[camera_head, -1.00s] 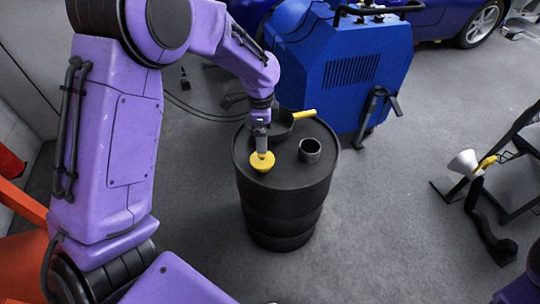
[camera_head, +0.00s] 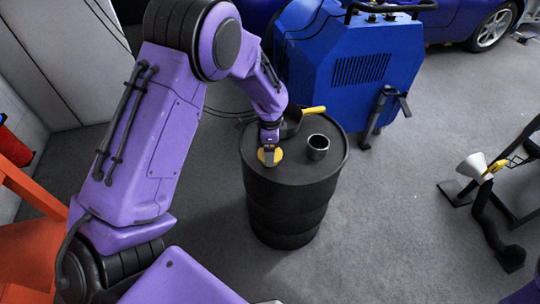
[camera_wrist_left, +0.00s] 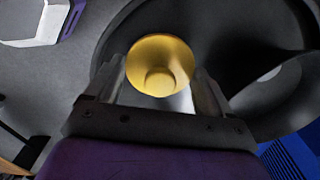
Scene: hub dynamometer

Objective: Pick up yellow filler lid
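The yellow filler lid (camera_head: 277,155) is a round disc on top of the black drum (camera_head: 298,212), near its left side. My left gripper (camera_head: 270,158) is over the lid and hides part of it in the head view. In the left wrist view, the lid (camera_wrist_left: 158,52) shows its raised round knob between the two fingers of my left gripper (camera_wrist_left: 160,95). The fingers are apart, one on each side of the knob; I cannot tell whether either touches it. My right gripper is not in view.
A dark cup (camera_head: 318,147) and a dark pan-like vessel with a yellow handle (camera_head: 314,110) stand on the drum near my left gripper. A blue machine (camera_head: 350,70) is behind it. A white funnel (camera_head: 472,166) is at the right.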

